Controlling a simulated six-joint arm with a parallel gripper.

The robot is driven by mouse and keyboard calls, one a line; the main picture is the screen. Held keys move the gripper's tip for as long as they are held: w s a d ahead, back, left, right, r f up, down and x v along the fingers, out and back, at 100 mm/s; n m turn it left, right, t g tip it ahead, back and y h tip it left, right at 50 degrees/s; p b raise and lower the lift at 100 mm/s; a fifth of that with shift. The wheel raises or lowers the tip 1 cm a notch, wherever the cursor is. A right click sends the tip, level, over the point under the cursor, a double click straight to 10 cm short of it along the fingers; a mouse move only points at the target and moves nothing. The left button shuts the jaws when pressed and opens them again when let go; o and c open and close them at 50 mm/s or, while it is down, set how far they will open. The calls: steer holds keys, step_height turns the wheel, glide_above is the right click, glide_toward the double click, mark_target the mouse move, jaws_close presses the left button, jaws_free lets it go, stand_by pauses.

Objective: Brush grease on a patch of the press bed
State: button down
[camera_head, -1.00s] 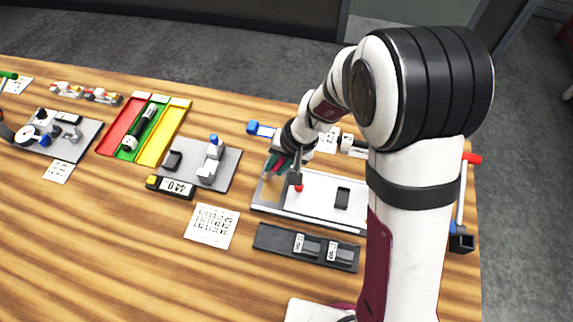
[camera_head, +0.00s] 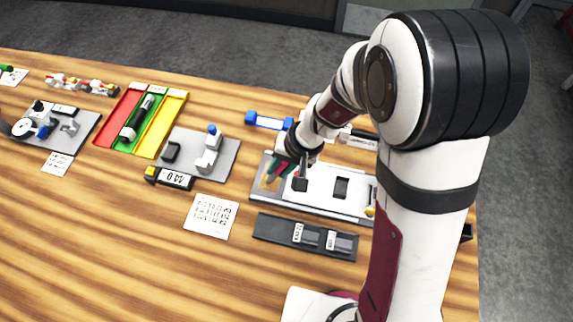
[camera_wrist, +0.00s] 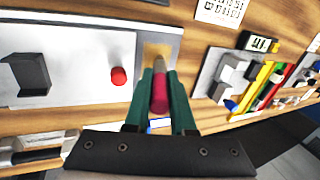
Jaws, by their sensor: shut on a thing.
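The press bed is a pale grey and white plate (camera_head: 322,187) on the wooden table, with a tan patch (camera_wrist: 158,50) at one end. My gripper (camera_wrist: 161,88), with teal fingers, is shut on a brush with a red-pink handle (camera_wrist: 159,95). The brush points at the tan patch, and its end overlaps the patch in the wrist view; I cannot tell whether it touches. In the head view my gripper (camera_head: 274,172) is over the plate's left end, and the brush is mostly hidden. A red knob (camera_wrist: 119,76) stands on the plate beside the patch.
A dark block (camera_head: 341,187) sits on the plate. A dark tray (camera_head: 275,229) with labelled blocks lies in front. A blue-ended bar (camera_head: 268,122) lies behind. A fixture plate (camera_head: 221,165), display (camera_head: 175,179) and printed card (camera_head: 212,216) are to the left. Front-left table is clear.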

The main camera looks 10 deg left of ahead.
steer(key=shift+a, duration=0.8)
steer(key=shift+a+r, duration=0.15)
steer(key=shift+a, duration=0.05)
step_height(320, 180, up, 8)
steer(key=shift+d, duration=0.15)
stand_by(0.4)
steer(key=w+d+r, duration=0.3)
steer(key=d, duration=0.1)
steer(key=shift+w+f, duration=0.2)
steer(key=shift+f, duration=1.95)
steer(key=shift+r, duration=0.1)
